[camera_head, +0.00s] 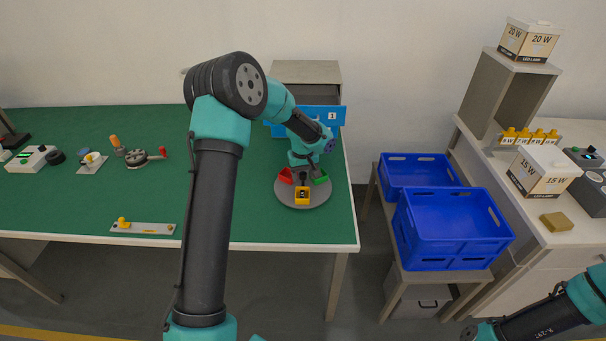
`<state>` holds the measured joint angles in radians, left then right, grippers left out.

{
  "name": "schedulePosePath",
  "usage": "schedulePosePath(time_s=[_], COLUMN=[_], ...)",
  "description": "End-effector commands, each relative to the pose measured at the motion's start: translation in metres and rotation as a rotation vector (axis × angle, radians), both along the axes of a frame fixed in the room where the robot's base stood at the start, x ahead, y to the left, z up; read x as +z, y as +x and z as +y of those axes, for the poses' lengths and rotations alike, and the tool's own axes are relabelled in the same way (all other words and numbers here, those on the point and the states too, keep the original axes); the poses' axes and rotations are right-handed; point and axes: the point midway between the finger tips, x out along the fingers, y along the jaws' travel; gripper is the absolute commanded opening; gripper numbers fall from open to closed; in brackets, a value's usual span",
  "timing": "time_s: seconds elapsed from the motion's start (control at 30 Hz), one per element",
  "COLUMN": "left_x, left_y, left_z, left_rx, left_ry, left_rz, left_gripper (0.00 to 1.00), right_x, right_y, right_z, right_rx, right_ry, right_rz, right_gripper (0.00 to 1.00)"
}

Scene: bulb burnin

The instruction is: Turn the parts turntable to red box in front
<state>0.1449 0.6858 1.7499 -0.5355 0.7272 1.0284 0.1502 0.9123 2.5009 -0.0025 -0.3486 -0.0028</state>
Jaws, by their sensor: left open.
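The parts turntable (287,201) is a round grey disc near the right end of the green table. It carries a red box (285,177) at the back left, a green box (321,179) at the back right and a yellow box (302,196) at the front, facing me. My left gripper (303,178) points down over the middle of the turntable, among the boxes. It is open; whether its fingers touch anything is too small to tell. Part of my right arm shows at the bottom right, with its gripper out of view.
A blue bin marked 1 (328,116) stands behind the turntable, by a grey cabinet (306,72). Blue crates (452,237) sit on a low stand to the right. Several small fixtures and a grey strip (150,229) lie on the left of the table (110,195).

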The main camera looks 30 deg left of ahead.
Motion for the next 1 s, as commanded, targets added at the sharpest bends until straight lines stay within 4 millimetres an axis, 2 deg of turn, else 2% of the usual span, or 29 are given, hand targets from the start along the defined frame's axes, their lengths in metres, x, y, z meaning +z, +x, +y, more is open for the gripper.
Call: schedulePosePath(time_s=[0.2,0.77,1.0], left_x=[-0.0001,0.0002,0.0003], left_y=[0.0,0.0001,0.0001], left_z=[0.0001,0.0002,0.0004], left_rx=[0.0,0.001,0.001], left_ry=[0.0,0.0,0.0], left_rz=[0.0,0.0,0.0], left_gripper=[0.55,0.02,0.0], right_x=[0.0,0.0,0.0], right_y=[0.0,0.0,0.0], right_z=[0.0,0.0,0.0], right_rx=[0.0,0.0,0.0], right_ry=[0.0,0.0,0.0], right_rz=[0.0,0.0,0.0], right_gripper=[0.43,0.43,0.43])
